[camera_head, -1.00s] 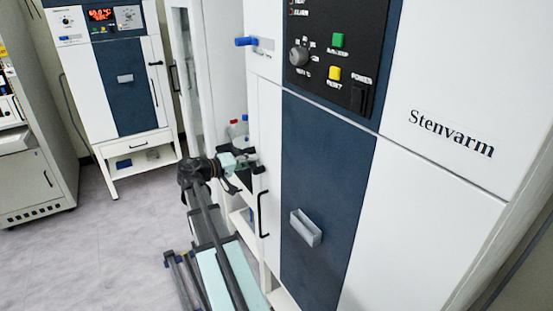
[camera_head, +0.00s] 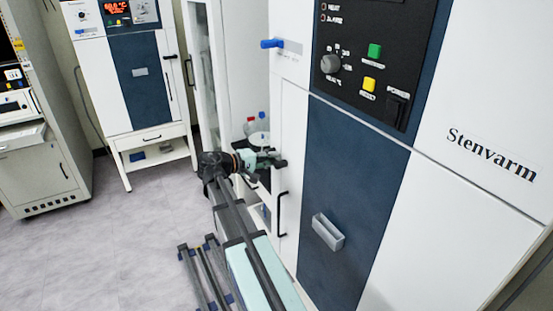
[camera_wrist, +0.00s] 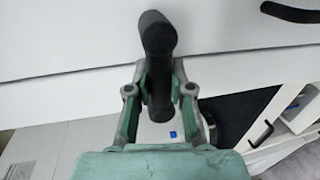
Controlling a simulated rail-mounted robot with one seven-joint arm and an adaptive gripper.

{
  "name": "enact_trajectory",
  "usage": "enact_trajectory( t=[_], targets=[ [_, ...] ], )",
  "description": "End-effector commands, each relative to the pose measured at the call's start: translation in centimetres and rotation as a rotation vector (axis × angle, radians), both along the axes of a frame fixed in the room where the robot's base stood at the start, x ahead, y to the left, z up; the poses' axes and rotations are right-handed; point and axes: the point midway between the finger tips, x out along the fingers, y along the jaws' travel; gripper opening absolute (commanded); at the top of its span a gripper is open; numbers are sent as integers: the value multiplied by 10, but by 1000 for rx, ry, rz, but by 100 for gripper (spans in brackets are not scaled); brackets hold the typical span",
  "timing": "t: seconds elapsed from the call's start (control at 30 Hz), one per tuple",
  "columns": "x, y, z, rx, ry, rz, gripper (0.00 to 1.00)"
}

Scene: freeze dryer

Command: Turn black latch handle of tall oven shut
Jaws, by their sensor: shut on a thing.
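The tall oven is white with a dark blue front panel (camera_head: 350,190) and fills the right of the head view. Its black latch handle (camera_wrist: 157,40) stands out from the white door edge in the wrist view. My gripper (camera_wrist: 160,75) is shut on the latch handle, with one finger on each side of it. In the head view my gripper (camera_head: 270,158) is at the oven's left edge. There the latch is small and mostly hidden by the fingers.
A black door pull (camera_head: 281,213) is just below my gripper. Bottles with red and blue caps (camera_head: 257,128) stand behind my gripper. A second white and blue oven (camera_head: 140,80) stands farther back. Floor at left is clear.

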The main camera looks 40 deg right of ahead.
Motion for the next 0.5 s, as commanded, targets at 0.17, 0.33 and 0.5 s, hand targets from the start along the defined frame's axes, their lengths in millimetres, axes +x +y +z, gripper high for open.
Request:
enact_trajectory(
  t=[0.17,0.33,0.5],
  targets=[
    [0,-1,1,-3,3,-1,0],
    [0,-1,1,-3,3,-1,47],
    [0,-1,1,-2,2,-1,47]
  ],
)
